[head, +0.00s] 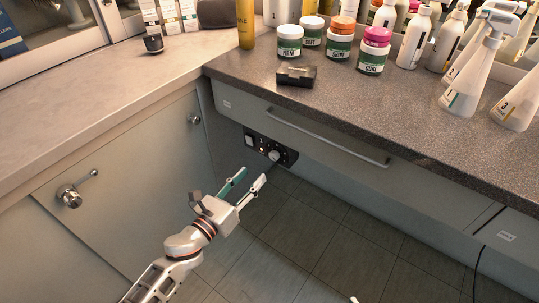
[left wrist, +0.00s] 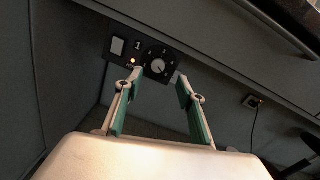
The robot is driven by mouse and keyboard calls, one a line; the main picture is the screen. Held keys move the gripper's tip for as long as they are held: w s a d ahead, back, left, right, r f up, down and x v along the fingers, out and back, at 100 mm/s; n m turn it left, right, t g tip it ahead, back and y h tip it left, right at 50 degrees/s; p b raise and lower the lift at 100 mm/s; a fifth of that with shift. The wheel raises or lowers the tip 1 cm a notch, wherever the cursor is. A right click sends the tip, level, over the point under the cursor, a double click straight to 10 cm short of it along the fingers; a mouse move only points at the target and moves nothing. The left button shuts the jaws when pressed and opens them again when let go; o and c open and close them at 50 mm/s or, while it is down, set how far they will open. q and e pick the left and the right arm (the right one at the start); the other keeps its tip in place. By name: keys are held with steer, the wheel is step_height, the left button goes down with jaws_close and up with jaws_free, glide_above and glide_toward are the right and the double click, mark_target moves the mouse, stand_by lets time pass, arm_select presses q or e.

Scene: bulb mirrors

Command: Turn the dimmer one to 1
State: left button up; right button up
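The dimmer panel (head: 260,143) is a small black plate under the drawer of the dark counter. In the left wrist view the panel (left wrist: 124,58) carries a white switch, a "1" label, a lit orange lamp and a round pale knob (left wrist: 157,66) with marks around it. I cannot read the knob's setting for sure. The knob also shows in the head view (head: 274,156). My left gripper (head: 254,174) is open and empty, its green-lined fingers pointing at the panel. In the left wrist view the knob lies between the fingertips (left wrist: 159,77), seemingly beyond them. A pale tip (head: 354,299) at the bottom edge may be my right gripper.
The dark counter (head: 400,115) overhangs the panel, with a drawer handle (head: 325,138) just right of it. Jars and spray bottles stand on top. A grey cabinet (head: 130,180) with a chrome fitting (head: 70,196) is at the left. The tiled floor below is clear.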

mark_target(273, 157)
arm_select(q)
steer(key=w+d+m, duration=0.1)
steer(key=w+d, duration=0.1)
steer(key=w, duration=0.1)
steer(key=w+d+m+b, duration=0.1)
steer(key=w, duration=0.1)
steer(key=w+d+f+m+b, duration=0.1)
steer(key=w+d, duration=0.1)
steer(key=w, duration=0.1)
steer(key=shift+w+d+f+h, duration=0.1)
steer(key=shift+w+d+h, duration=0.2)
steer(key=shift+d+h, duration=0.1)
steer(key=c, duration=1.1)
